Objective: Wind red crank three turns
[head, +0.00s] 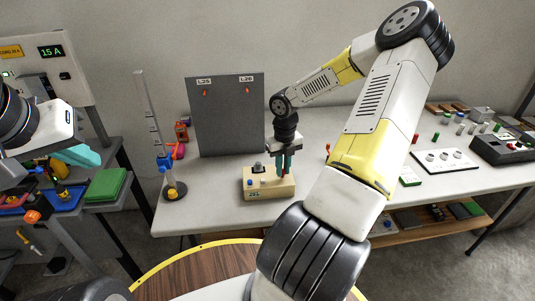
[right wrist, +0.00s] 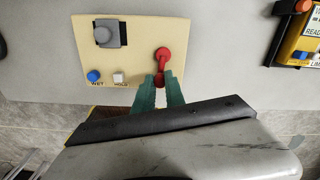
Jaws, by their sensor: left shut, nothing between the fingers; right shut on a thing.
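The red crank (right wrist: 162,54) is on the cream top of a small control box (right wrist: 140,30) in the right wrist view. Its round hub is at the far end and its arm points toward my gripper. My right gripper (right wrist: 160,82) has its teal fingers closed on the crank's near end, which is mostly hidden between them. In the head view the right gripper (head: 284,171) points down at the right part of the box (head: 258,195). My left gripper (head: 80,156) is at the left edge, shut and empty, far from the box.
The box also carries a grey knob (right wrist: 110,34), a blue button (right wrist: 93,76) and a white button (right wrist: 118,77). A tall clear column (head: 148,120) stands left of it, with a grey panel (head: 226,115) behind. A yellow device (right wrist: 298,40) lies to the right.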

